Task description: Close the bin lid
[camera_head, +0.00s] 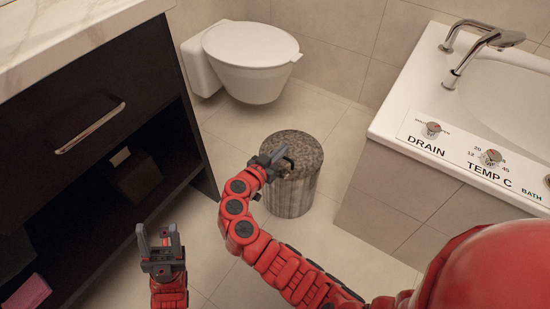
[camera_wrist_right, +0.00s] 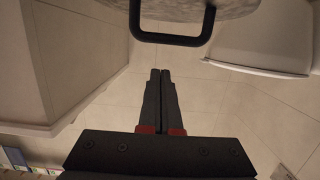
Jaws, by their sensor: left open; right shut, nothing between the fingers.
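The bin (camera_head: 290,198) is a round, grey-brown cylinder standing on the floor in the middle of the head view. Its speckled lid (camera_head: 302,145) lies across the top and looks roughly level; I cannot tell whether a small gap is left. In the right wrist view a black loop handle (camera_wrist_right: 172,41) juts from the speckled surface (camera_wrist_right: 190,8). My right gripper (camera_head: 279,158) is at the near left of the lid, shut and empty. In the wrist view its fingertips (camera_wrist_right: 160,72) point at the handle, apparently apart from it. My left gripper (camera_head: 159,234) is open and empty, left of the bin.
A dark cabinet (camera_head: 95,105) with a marble top stands at the left. A white toilet (camera_head: 250,62) is behind the bin. A white bathtub (camera_head: 450,150) with tiled side stands close on the right. Tiled floor (camera_head: 225,125) is clear between cabinet and bin.

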